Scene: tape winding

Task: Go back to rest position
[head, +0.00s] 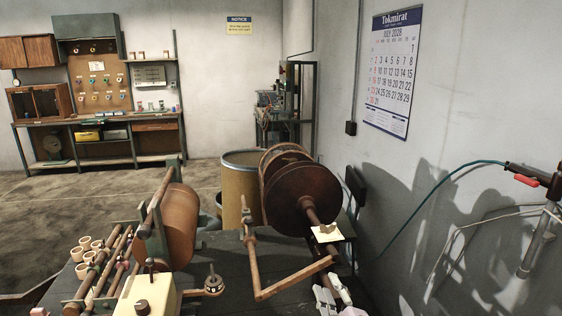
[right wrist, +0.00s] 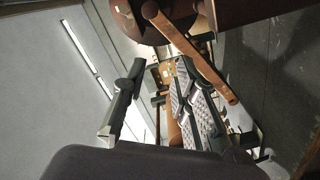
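The tape-winding machine stands on a dark bench (head: 225,262). A large brown reel (head: 302,195) with a shaft sits at the back of the bench, and a pale yellow piece (head: 327,233) is by the shaft. A wooden crank bar (head: 292,279) is in front of it. A brown roller (head: 181,223) is on the left. My right gripper's fingers (right wrist: 158,75) are apart with nothing visible between them in the right wrist view. The reel (right wrist: 205,18) and a wooden bar (right wrist: 192,55) are beyond it. My left gripper is not in view.
Several small tape cores (head: 84,250) stand at the left of the bench, near a cream box (head: 146,297). A drum (head: 240,178) stands behind the bench. The wall with a calendar (head: 390,72) is close on the right. Open floor (head: 60,210) lies at the left.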

